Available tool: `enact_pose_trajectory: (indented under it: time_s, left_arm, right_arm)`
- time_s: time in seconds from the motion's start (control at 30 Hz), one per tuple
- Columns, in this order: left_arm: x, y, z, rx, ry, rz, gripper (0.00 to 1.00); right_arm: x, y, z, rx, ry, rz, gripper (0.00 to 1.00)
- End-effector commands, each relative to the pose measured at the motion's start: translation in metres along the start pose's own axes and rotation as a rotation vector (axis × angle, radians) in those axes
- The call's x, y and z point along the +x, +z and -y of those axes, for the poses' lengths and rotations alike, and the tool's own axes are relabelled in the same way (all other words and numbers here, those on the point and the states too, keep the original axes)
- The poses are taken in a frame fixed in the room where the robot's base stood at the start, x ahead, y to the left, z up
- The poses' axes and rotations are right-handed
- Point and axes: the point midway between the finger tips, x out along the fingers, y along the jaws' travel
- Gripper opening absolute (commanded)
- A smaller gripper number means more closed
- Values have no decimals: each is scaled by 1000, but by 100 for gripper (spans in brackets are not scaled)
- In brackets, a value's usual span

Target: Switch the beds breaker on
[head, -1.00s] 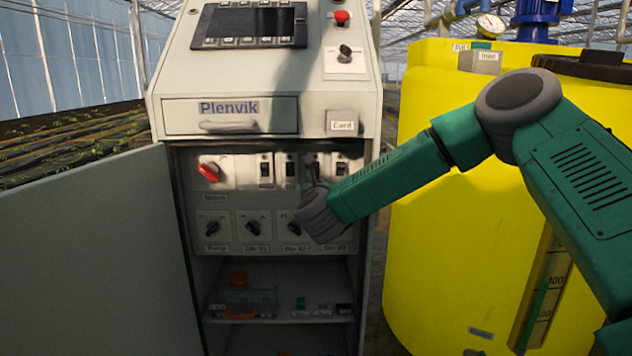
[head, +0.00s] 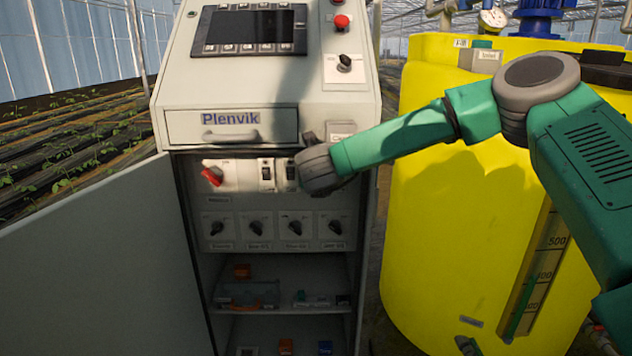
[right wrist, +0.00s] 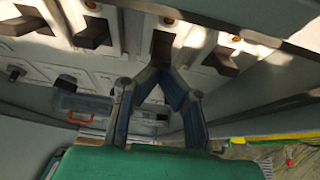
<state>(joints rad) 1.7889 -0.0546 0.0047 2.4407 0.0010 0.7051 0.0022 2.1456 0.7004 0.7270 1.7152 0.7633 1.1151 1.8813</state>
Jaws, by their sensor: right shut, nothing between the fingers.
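The open cabinet holds a row of breakers; two of them, a left one (head: 267,172) and one beside it (head: 291,172), show in the head view. My right wrist hides those further right. The labels are too small to read, so I cannot tell which is the beds breaker. My right gripper (right wrist: 162,72) is shut and empty. In the right wrist view its fingertips are just below a dark breaker toggle (right wrist: 162,45); I cannot tell whether they touch. Other toggles stand to the left (right wrist: 95,35) and right (right wrist: 228,60). My left gripper is not in view.
A red rotary switch (head: 212,176) is left of the breakers. Several black knobs (head: 255,228) are below, above a shelf (head: 280,309). The drawer (head: 232,126) overhangs the breakers. The open door (head: 90,260) is at left, a yellow tank (head: 450,220) at right.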

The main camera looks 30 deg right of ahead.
Motion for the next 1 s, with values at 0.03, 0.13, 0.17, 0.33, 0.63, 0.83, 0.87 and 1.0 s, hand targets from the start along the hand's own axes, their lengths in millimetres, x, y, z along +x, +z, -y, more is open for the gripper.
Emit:
enact_pose_trajectory:
  time_s: [0.03, 0.13, 0.17, 0.33, 0.63, 0.83, 0.87, 1.0]
  left_arm:
    - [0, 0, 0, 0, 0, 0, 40]
    - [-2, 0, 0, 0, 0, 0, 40]
    - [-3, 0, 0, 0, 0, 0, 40]
    - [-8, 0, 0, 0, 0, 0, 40]
    - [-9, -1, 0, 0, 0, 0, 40]
    - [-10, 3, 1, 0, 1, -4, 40]
    - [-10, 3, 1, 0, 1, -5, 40]
    - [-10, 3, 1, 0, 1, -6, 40]
  right_arm:
    - [0, 1, 0, 0, 0, 0, 0]
    - [-2, 4, 0, 0, 0, 1, 0]
    - [-3, 5, 0, 0, 0, 1, 0]
    - [-7, 12, 0, 0, 0, 2, 0]
    - [-10, 20, 0, 4, 1, 12, 0]
    - [-17, 23, -1, 6, 2, 17, 0]
    - [-20, 23, -1, 6, 2, 17, 0]
    - [-45, 22, -1, 5, 5, 15, 0]
